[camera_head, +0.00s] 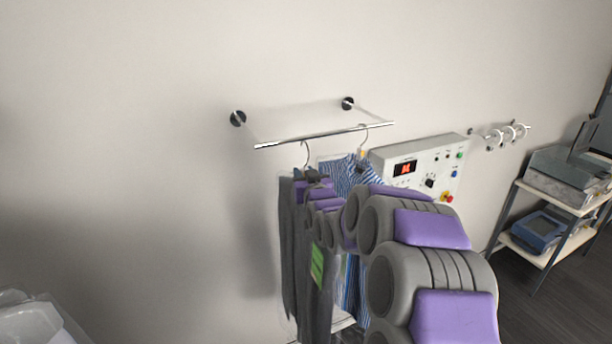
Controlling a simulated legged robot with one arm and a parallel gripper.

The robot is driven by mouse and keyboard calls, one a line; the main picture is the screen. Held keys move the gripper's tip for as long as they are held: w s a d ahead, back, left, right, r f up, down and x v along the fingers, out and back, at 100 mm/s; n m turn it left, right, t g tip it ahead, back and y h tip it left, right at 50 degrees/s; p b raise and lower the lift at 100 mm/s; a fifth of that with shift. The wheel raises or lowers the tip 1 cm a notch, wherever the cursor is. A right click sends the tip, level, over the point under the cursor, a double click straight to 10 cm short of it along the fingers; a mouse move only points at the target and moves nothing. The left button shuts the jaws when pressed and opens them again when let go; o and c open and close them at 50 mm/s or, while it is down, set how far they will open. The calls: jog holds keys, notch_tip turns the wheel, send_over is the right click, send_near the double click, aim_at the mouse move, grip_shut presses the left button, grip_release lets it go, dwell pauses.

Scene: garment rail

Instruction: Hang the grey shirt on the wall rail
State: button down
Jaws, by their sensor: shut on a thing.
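The wall rail (330,134) is a metal bar held out from the wall by two dark round mounts. The grey shirt (288,240) hangs upright below its left half, with a green tag on its front. The hook (307,153) of its hanger reaches up to the bar; I cannot tell whether it rests over it. My gripper (312,184) is at the top of the grey shirt, just under the hook, and is shut on its hanger. My arm hides the fingertips and much of the shirt's right side.
A blue striped shirt (343,174) hangs from the bar's right half, close beside the grey shirt. A control panel (420,168) is on the wall to the right. Wall hooks (507,134) and a shelf cart (556,199) are further right. The bar's left end is free.

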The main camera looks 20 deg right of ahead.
aim_at(292, 176)
jog(key=shift+w+r, duration=0.1)
jog(key=shift+w, duration=0.1)
dwell(0.4)
jog(key=shift+w+a+r, duration=0.1)
jog(key=shift+w+r, duration=0.05)
jog(key=shift+w, duration=0.55)
jog(key=shift+w+a+r, duration=0.1)
jog(key=shift+w, duration=0.55)
jog(key=shift+w+d+r, duration=0.1)
jog(key=shift+w+r, duration=0.15)
jog(key=shift+w, duration=0.2)
jog(key=shift+w+b, duration=0.1)
jog(key=shift+b, duration=0.2)
jog(key=shift+w, duration=2.4)
jog(key=shift+f+b, duration=0.75)
jog(key=shift+f, duration=0.65)
jog(key=c, duration=0.8)
grip_release()
